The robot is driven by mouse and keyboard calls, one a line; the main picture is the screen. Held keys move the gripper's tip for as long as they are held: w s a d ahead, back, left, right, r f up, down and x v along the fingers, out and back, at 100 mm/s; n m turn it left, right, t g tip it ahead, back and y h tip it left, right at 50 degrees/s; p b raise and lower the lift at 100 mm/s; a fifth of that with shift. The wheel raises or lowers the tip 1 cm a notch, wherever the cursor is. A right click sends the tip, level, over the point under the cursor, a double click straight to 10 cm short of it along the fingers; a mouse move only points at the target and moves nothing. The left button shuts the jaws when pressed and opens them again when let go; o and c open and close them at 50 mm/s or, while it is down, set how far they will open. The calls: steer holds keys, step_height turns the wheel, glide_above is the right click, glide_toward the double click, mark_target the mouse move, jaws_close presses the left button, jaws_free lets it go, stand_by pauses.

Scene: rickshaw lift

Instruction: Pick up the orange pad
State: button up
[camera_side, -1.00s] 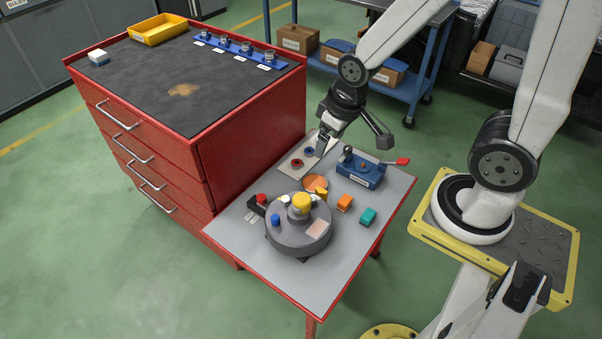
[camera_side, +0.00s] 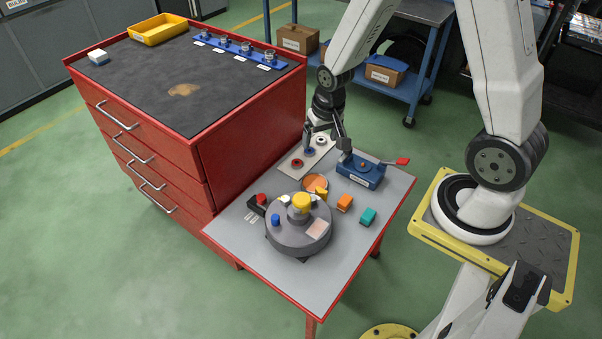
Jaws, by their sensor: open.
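A small orange block (camera_side: 344,202) lies on the grey tabletop (camera_side: 355,260), right of the round grey turntable (camera_side: 298,238). A flat round orange-brown disc (camera_side: 315,182) also lies there, behind the turntable. I cannot tell for sure which of the two is the orange pad. My gripper (camera_side: 326,150) is open and empty, with its fingers pointing down. It is over the beige plate (camera_side: 318,157) at the back of the table, behind both orange things. The plate carries a red ring, a blue ring and a whitish ring.
A teal block (camera_side: 368,216) lies right of the orange block. A blue fixture (camera_side: 361,170) with a red-tipped lever stands behind it. The turntable carries a yellow knob (camera_side: 301,203). A tall red cabinet (camera_side: 250,140) borders the table on the left. The front tabletop is clear.

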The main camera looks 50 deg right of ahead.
steer(key=w+d+f+m+g, duration=0.1)
steer(key=d+f+m, duration=0.25)
steer(key=f, duration=0.25)
steer(key=w+d+f+m, duration=0.1)
steer(key=d+f+m, duration=0.2)
steer(key=d+f, duration=0.25)
steer(key=m, duration=0.6)
glide_above(347, 197)
steer(key=shift+g, duration=0.4)
steer(key=f, duration=1.5)
steer(key=shift+s+a+f, duration=0.1)
steer(key=shift+s+f, duration=0.1)
steer(key=shift+f, duration=1.3)
steer(key=shift+f, duration=0.1)
steer(key=shift+w+f, duration=0.15)
steer(key=shift+f, duration=2.35)
jaws_close()
